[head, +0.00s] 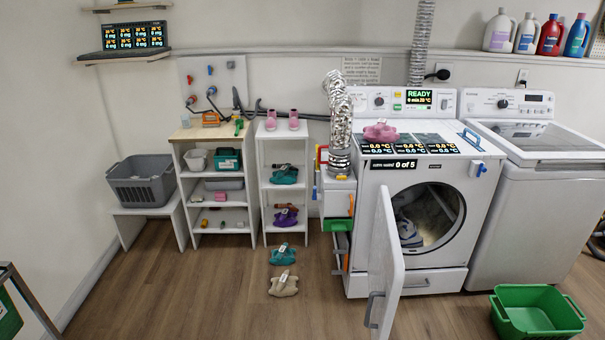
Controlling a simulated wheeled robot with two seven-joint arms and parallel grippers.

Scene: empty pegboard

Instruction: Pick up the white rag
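An off-white, slightly beige rag (283,284) lies crumpled on the wooden floor, in front of the narrow white shelf. It has a small pale tag on it. A teal rag (283,255) lies on the floor just behind it. Some pale cloth (407,231) shows inside the open dryer drum, but its shape is hard to tell. Neither of my grippers is in the head view.
The dryer (464,218) has its door (385,262) swung open toward the front, right of the rag. A green basket (538,314) stands at the lower right. A pink rag (380,132) lies on the dryer. The narrow shelf (264,199) holds other rags. Floor left of the rag is clear.

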